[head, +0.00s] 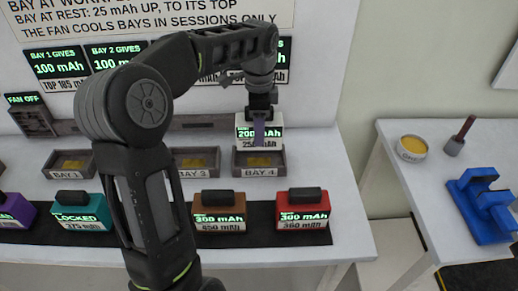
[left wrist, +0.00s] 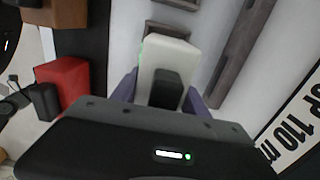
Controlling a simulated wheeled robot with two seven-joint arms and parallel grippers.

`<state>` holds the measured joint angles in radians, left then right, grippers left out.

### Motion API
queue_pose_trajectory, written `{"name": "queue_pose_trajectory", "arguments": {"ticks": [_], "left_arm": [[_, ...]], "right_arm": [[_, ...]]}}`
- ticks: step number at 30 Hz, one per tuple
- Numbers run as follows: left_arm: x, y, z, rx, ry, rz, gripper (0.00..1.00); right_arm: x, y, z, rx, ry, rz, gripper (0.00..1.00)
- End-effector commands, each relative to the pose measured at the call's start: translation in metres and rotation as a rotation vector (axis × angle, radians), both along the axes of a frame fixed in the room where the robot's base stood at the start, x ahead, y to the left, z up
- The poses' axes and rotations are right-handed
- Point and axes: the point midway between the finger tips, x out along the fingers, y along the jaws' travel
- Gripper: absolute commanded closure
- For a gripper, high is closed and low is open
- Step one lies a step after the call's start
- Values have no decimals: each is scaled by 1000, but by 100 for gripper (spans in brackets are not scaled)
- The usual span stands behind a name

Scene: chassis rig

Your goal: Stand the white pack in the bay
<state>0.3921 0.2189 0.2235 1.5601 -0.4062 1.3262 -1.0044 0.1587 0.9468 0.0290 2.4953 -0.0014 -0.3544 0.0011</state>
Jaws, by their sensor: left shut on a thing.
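The white pack (head: 272,145) has green "200 mAh" lettering on its face and hangs upright from my left gripper (head: 259,132). My left gripper is shut on its dark handle, which shows in the left wrist view between purple fingers (left wrist: 163,92). The white pack (left wrist: 152,52) fills the space ahead of the fingers there. Bay 4 (head: 259,172) is a grey-brown open tray just below the pack. Some of its yellow floor shows under the pack, which appears slightly above it; contact is hard to tell. My right gripper is not in view.
Bay 3 (head: 194,173) stands to the left of bay 4. In front are a red pack (head: 302,223), a brown pack (head: 219,226) and a teal pack (head: 82,226) on a black strip. A side table at right holds a blue fixture (head: 480,212) and a round cup (head: 412,148).

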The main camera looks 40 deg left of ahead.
Motion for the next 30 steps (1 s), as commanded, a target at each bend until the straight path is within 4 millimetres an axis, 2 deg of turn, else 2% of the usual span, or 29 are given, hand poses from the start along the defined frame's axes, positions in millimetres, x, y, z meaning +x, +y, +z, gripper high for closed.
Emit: {"name": "queue_pose_trajectory", "arguments": {"ticks": [4, 15, 24, 30], "left_arm": [[0, 0, -18, -1, -1, 0, 100], [1, 0, -23, 0, -4, 0, 100], [0, 0, -56, 0, -1, -1, 100], [1, 0, -59, 0, -4, 0, 100]], "right_arm": [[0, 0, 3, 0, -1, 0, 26], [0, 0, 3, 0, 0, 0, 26], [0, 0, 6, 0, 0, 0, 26], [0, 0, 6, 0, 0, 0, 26]]}}
